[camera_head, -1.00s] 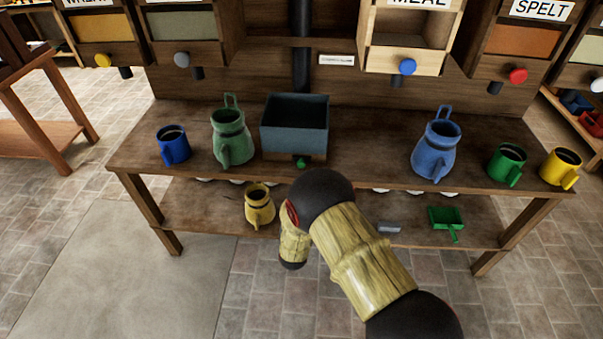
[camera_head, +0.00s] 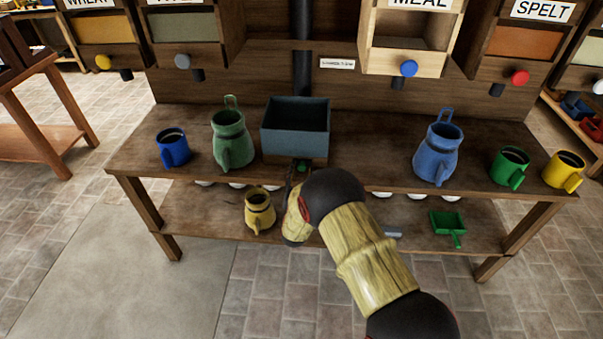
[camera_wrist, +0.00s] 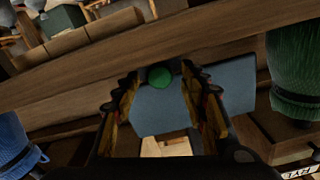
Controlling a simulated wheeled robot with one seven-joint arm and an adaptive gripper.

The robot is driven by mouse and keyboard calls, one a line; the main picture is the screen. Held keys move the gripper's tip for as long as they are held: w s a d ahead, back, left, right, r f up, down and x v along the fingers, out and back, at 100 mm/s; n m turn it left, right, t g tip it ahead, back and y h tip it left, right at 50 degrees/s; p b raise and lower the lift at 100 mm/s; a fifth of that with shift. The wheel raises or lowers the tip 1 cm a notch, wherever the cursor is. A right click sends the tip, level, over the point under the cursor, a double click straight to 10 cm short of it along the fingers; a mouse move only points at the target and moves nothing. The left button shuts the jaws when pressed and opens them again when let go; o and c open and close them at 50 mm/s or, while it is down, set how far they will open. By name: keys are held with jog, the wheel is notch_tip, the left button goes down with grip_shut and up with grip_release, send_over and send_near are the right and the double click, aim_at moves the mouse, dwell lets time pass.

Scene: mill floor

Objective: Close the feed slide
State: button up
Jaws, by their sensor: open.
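The blue-grey hopper box (camera_head: 297,128) stands on the bench, open at the top. A green knob (camera_head: 302,168) shows at its lower front edge; I take it to be the slide's handle. How far the slide is out cannot be told. My gripper (camera_wrist: 159,82) is open, its fingers on either side of the green knob in the wrist view, pointing at the hopper (camera_wrist: 220,88). Contact with the knob cannot be told. In the head view my arm hides most of the gripper, just below the knob.
A green jug (camera_head: 232,140) stands close left of the hopper, with a blue mug (camera_head: 173,147) beyond it. A blue jug (camera_head: 438,150), green mug (camera_head: 510,167) and yellow mug (camera_head: 563,169) stand right.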

jog(key=shift+w, duration=0.2)
jog(key=shift+c, duration=0.8)
grip_shut()
